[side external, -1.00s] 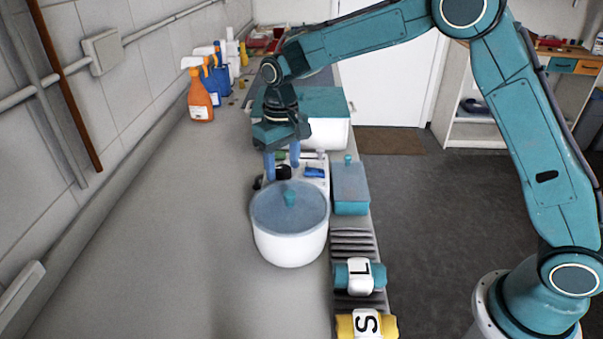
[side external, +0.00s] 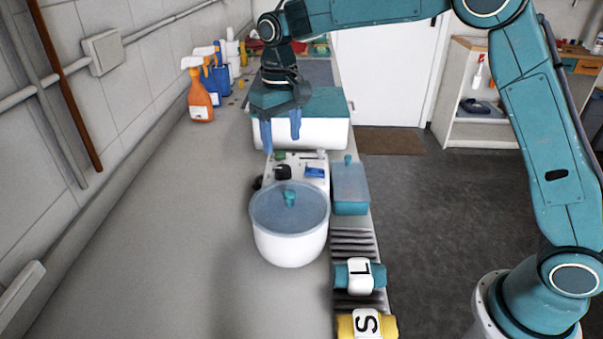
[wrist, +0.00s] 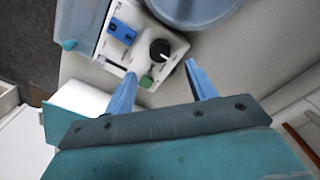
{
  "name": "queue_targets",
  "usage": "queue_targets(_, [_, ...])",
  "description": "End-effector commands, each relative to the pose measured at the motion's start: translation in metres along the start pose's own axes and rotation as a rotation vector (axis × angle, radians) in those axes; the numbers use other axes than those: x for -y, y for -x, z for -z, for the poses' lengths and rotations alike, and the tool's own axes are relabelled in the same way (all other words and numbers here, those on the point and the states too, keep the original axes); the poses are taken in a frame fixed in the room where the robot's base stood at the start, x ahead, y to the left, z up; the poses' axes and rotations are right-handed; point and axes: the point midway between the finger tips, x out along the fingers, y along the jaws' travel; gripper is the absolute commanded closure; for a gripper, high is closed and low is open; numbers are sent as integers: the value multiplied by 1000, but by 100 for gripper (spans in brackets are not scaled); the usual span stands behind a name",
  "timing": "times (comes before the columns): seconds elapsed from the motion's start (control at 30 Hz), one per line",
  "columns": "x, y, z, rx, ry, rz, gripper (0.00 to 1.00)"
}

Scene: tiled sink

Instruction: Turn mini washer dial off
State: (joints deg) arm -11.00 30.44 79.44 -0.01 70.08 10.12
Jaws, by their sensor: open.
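The mini washer is a white tub (side external: 290,238) with a blue-grey lid (side external: 290,205) and a white control panel (side external: 312,188) behind it. The panel carries a black dial (side external: 283,172), a blue switch (side external: 315,172) and a green button. In the wrist view the black dial (wrist: 160,50) shows a white pointer line, with the blue switch (wrist: 122,30) and green button (wrist: 147,82) near it. My gripper (side external: 281,145) is open and empty, above and behind the panel. In the wrist view its blue fingers (wrist: 162,75) are spread apart, and the dial lies beyond them, untouched.
A teal-lidded white box (side external: 325,133) stands behind the panel, close to my gripper. A teal box (side external: 350,188) stands right of the panel. Rolled cloths marked L (side external: 360,276) and S (side external: 366,324) lie in front. Spray bottles (side external: 200,95) stand by the wall. The left counter is clear.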

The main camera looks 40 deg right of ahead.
Motion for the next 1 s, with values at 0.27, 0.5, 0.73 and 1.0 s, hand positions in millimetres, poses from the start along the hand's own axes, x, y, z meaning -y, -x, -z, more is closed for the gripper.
queue_targets(0.27, [0,46,0,-4,0,1,44])
queue_targets(0.5, [0,65,0,-2,1,0,44])
queue_targets(0.73, [0,68,0,0,1,0,44])
queue_targets(1.0, [-1,69,-2,-3,0,1,44])
